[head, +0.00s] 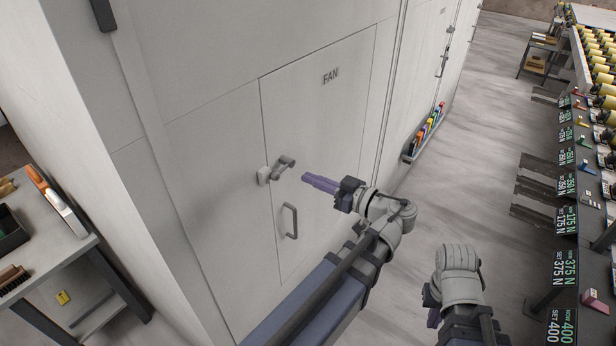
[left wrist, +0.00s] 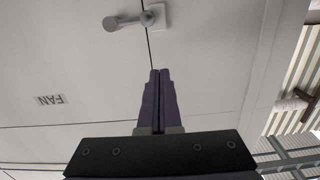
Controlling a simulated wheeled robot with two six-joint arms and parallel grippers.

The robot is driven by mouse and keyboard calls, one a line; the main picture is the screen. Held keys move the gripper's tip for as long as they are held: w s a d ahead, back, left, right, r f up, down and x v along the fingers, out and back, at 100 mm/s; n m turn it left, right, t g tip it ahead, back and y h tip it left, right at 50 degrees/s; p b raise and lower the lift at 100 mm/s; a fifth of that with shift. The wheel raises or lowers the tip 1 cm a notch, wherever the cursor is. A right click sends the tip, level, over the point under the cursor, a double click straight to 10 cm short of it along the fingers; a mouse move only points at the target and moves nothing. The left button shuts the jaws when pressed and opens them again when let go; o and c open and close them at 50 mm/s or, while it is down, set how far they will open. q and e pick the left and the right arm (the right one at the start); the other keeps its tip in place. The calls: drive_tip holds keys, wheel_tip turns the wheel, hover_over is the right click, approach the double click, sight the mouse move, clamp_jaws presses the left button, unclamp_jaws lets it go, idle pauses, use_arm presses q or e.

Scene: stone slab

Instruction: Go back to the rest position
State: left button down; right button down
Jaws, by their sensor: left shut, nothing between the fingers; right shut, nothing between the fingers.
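My left gripper (head: 306,178) is shut and empty, its purple fingers pointing at a grey cabinet door marked FAN (head: 335,125). The fingertips lie a little to the right of the door's grey lever latch (head: 283,168) in the head view and look apart from it. In the left wrist view the shut fingers (left wrist: 158,75) point toward the door seam, with the latch (left wrist: 135,20) beyond them. My right gripper (head: 433,318) is low at the right, pointing down, shut, and partly hidden by its own wrist.
A D-shaped pull handle (head: 290,221) sits below the latch. A side table (head: 45,235) with a black tray stands at the left. A long rack of labelled units (head: 565,250) runs along the right. The grey floor aisle (head: 480,150) between is mostly clear.

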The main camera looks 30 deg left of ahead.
idle(0.4)
use_arm(q)
drive_tip(key=s+d+f+m+h+b, duration=0.1)
drive_tip(key=d+f+m+h+b, duration=0.3)
drive_tip(key=f, duration=0.5)
drive_tip(key=s+d+f+m+h+b, duration=0.1)
drive_tip(key=d+f+m+h+b, duration=0.25)
drive_tip(key=f, duration=0.65)
drive_tip(key=s+d+f+m+g+h+b, duration=0.1)
drive_tip(key=s+d+f+m+h, duration=0.2)
drive_tip(key=d+f+m, duration=0.3)
drive_tip(key=s+d+f+m+h+b, duration=0.2)
drive_tip(key=d+f+m+h, duration=0.3)
drive_tip(key=d, duration=0.6)
drive_tip(key=shift+s+d+f+m+g+h, duration=0.35)
drive_tip(key=shift+s+f+m+g, duration=0.1)
drive_tip(key=shift+f+m, duration=0.5)
drive_tip(key=shift+r, duration=0.1)
